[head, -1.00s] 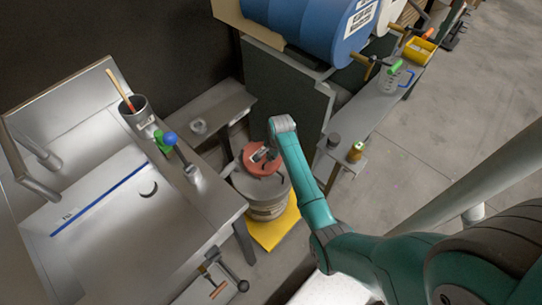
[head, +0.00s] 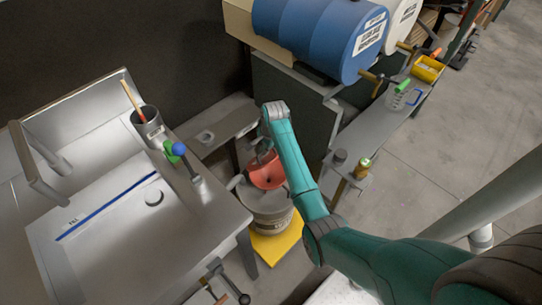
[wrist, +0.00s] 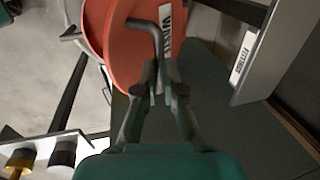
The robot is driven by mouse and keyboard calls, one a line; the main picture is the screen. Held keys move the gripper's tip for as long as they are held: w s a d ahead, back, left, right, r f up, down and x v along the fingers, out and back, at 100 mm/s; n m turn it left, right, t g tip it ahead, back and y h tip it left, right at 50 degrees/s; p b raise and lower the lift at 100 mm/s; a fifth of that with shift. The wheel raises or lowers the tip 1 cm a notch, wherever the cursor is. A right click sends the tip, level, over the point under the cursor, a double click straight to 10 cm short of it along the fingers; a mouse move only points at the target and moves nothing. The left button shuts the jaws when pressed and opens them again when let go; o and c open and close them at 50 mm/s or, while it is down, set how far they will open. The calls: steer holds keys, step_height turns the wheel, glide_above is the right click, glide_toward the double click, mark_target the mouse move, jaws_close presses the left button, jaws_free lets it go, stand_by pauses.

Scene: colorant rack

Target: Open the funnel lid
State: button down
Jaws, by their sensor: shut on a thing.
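The red funnel (head: 267,176) sits on top of a grey drum and shows its open bowl with a dark hole. The red lid (wrist: 132,65) is a round disc with a white label, tilted up in the wrist view. A bent grey handle (wrist: 156,42) stands out from the lid. My gripper (wrist: 157,85) is shut on this handle. In the head view my gripper (head: 264,148) is at the back edge of the funnel, and my arm partly hides it. The raised lid is hard to make out there.
The grey drum (head: 270,215) stands on a yellow base (head: 278,243). A steel bench (head: 190,235) is to the left, and a shelf with bottles (head: 345,172) is to the right. A blue barrel (head: 315,35) lies above and behind. Open floor (head: 430,150) is at the right.

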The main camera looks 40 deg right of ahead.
steer(key=shift+w+a+f, duration=0.2)
steer(key=shift+a+f, duration=0.05)
steer(key=shift+f, duration=0.35)
steer(key=shift+w, duration=0.1)
steer(key=shift+d, duration=0.1)
steer(key=c, duration=1.7)
jaws_free()
steer(key=o, duration=0.4)
steer(key=shift+w+d+f, duration=0.1)
steer(key=shift+w+f, duration=0.05)
steer(key=shift+f, duration=0.15)
steer(key=shift+o, duration=0.4)
steer(key=shift+r, duration=0.35)
steer(key=v, duration=1.2)
